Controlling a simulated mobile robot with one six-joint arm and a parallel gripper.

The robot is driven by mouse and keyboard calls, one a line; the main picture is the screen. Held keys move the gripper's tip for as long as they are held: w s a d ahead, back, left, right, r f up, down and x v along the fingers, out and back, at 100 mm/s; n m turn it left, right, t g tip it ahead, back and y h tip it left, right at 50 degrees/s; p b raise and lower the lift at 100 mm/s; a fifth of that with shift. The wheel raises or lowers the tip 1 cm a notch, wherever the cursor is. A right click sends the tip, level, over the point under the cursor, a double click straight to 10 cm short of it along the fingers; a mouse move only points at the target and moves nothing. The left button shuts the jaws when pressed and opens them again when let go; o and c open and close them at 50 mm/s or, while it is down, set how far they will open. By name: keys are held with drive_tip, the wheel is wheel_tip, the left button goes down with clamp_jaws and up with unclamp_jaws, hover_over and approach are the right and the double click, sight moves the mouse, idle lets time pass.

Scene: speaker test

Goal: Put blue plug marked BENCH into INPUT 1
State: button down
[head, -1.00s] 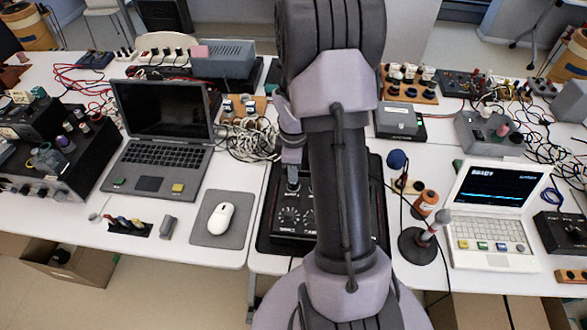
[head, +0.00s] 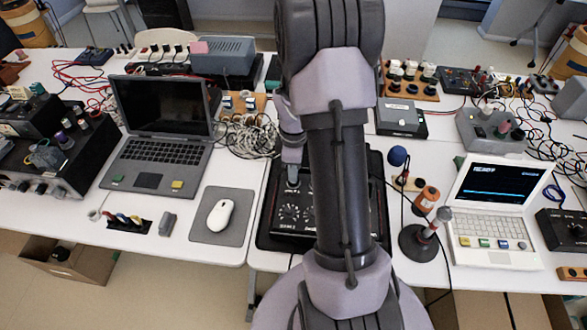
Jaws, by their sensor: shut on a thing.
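My gripper (head: 292,180) points down over the left part of a black box with dials (head: 289,236). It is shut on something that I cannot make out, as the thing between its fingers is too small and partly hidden. My own arm covers the middle of the box. I cannot pick out the blue plug marked BENCH, and no label INPUT 1 can be read. Small coloured plugs (head: 124,219) stand in a dark holder at the front of the left table; their markings are too small to read.
A white laptop (head: 488,231) lies farther right. A mouse (head: 220,216) on a grey pad and a dark laptop (head: 160,152) lie left. Tangled cables (head: 247,138) lie behind.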

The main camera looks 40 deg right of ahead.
drive_tip(key=c, duration=1.2)
unclamp_jaws()
wheel_tip(320, 180, up, 17)
drive_tip(key=p, duration=0.7)
drive_tip(key=s+a+r+m+t+b, duration=0.1)
drive_tip(key=a+r+m+b, duration=0.1)
drive_tip(key=a+r, duration=0.3)
drive_tip(key=a+r+m+t+b, duration=0.1)
drive_tip(key=a+r+m+t, duration=0.15)
drive_tip(key=a, duration=0.55)
drive_tip(key=s+a+m+b, duration=0.1)
drive_tip(key=s+a+m, duration=0.1)
drive_tip(key=s+a, duration=0.1)
drive_tip(key=s+a+r+m+t+y+b, duration=0.1)
drive_tip(key=s+a+m, duration=0.2)
drive_tip(key=a, duration=0.3)
drive_tip(key=s+a+r+m+t+y+b, duration=0.1)
drive_tip(key=s+a+m, duration=0.2)
drive_tip(key=s+a, duration=0.2)
drive_tip(key=shift+s+a+r, duration=0.2)
drive_tip(key=shift+s, duration=0.05)
